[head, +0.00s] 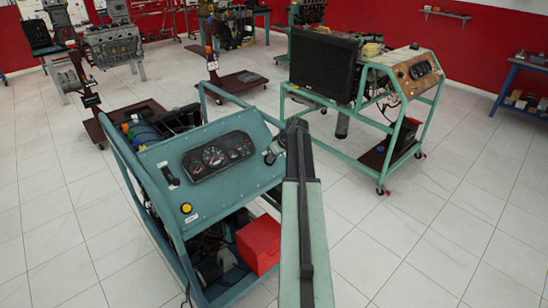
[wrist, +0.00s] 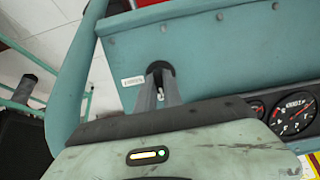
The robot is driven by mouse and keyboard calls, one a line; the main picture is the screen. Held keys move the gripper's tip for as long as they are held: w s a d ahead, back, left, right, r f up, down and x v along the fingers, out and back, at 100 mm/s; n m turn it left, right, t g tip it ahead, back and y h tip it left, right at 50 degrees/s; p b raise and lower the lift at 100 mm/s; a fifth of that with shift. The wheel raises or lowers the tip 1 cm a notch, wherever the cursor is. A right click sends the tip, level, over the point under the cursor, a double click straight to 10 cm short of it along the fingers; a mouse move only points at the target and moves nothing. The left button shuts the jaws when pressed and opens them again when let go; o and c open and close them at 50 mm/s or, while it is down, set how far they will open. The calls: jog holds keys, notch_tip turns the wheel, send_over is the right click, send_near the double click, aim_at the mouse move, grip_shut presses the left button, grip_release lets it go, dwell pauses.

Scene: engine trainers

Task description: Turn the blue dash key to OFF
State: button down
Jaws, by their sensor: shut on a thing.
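The blue dash panel (head: 165,205) is on the nearest trainer, and it fills the upper part of the wrist view (wrist: 220,60). My gripper (head: 273,152) is at the panel's right edge in the head view. In the wrist view my gripper's fingers (wrist: 160,78) close together at a dark round switch (wrist: 160,66) on the panel. A small pale metal piece, seemingly the key (wrist: 157,90), shows between the fingers. The fingers are shut on it and hide most of it. I cannot read which position the key is in.
A gauge cluster (head: 218,155) sits on the panel beside the switch; gauges also show in the wrist view (wrist: 293,115). A yellow button (head: 186,208) and a red box (head: 259,243) are on this trainer. Another trainer with a radiator (head: 322,66) stands behind right. Tiled floor between is clear.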

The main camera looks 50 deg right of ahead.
jog(key=c, duration=1.5)
grip_release()
jog(key=p+v, duration=0.6)
jog(key=v, duration=0.1)
jog(key=shift+s+r+p, duration=0.25)
jog(key=shift+r+p, duration=0.05)
jog(key=shift+r, duration=0.05)
